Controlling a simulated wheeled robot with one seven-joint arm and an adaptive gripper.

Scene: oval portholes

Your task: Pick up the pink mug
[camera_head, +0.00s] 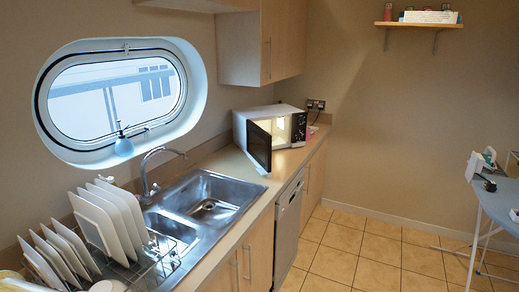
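A small pink thing (312,130) shows at the far end of the counter, just to the right of the microwave. It may be the pink mug, but it is too small to make out its shape or a handle. The microwave's right side may hide part of it. No other pink mug can be made out. My gripper and arm are not in view.
The white microwave (283,108) stands with its dark door (258,147) open over the counter (222,170). A steel sink (208,197) and a dish rack with plates (112,217) are nearer. An ironing board (500,207) stands at the right. The tiled floor (365,252) between is clear.

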